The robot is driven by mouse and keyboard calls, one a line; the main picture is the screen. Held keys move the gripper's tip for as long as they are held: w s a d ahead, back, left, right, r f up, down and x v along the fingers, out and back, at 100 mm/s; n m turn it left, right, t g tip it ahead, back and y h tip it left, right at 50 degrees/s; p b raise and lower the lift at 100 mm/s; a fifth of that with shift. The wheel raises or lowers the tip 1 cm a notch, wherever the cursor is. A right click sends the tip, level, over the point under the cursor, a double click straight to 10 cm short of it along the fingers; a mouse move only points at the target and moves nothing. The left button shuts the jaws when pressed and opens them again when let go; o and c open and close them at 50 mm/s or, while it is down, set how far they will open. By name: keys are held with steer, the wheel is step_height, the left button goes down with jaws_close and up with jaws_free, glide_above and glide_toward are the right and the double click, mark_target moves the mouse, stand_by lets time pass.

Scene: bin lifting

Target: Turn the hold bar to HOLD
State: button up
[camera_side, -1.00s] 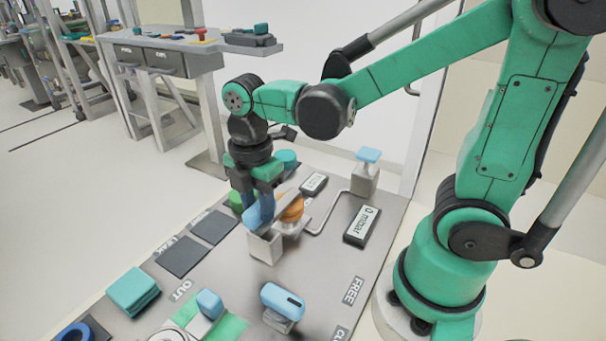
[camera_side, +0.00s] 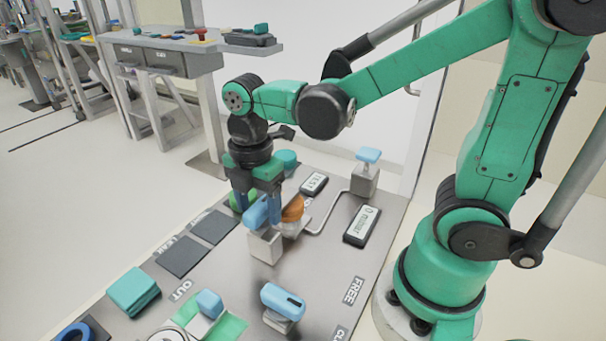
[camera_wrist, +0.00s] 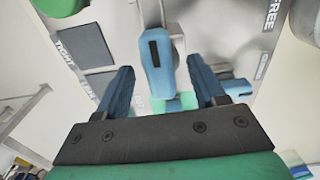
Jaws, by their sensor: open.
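A blue bar (camera_side: 257,213) with a rounded end stands on a grey block (camera_side: 264,246) under my gripper. In the wrist view, a blue bar with a black slot (camera_wrist: 157,62) lies between my fingers. My gripper (camera_side: 260,208) points down with its two blue fingers apart; in the wrist view (camera_wrist: 165,88) they stand on either side of that bar, with a gap on both sides. An orange part (camera_side: 292,209) sits just right of the bar in the side view. No HOLD label is readable.
Another blue bar with a black slot (camera_side: 283,299) sits near the FREE label (camera_side: 354,290). A display box (camera_side: 362,225), a blue-topped grey post (camera_side: 365,178) and a bent pipe stand to the right. Dark pads (camera_side: 183,255) and a teal block (camera_side: 133,290) lie left.

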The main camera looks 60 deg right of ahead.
mark_target(257, 199)
steer(key=shift+r, duration=2.8)
steer(key=m, duration=0.1)
steer(key=m+t, duration=0.1)
steer(key=m, duration=0.2)
steer(key=shift+s+d+f+m+t, duration=0.15)
steer(key=shift+d+f+m+t, duration=0.05)
steer(key=shift+d+m+t, duration=0.2)
steer(key=m, duration=0.1)
steer(key=m+t, duration=0.1)
steer(key=m, duration=0.1)
steer(key=shift+d+f, duration=0.15)
steer(key=shift+d, duration=0.05)
steer(key=m+t, duration=0.1)
steer(key=m, duration=0.3)
steer(key=m+t, duration=0.1)
steer(key=shift+d+f+m+t, duration=0.2)
steer(key=shift+d+m+t, duration=0.1)
steer(key=shift+d+m, duration=0.1)
steer(key=m, duration=0.1)
steer(key=m+t, duration=0.1)
steer(key=m, duration=0.2)
steer(key=shift+d+f+m+t, duration=0.1)
steer(key=shift+d+m+t, duration=0.2)
steer(key=shift+t, duration=0.1)
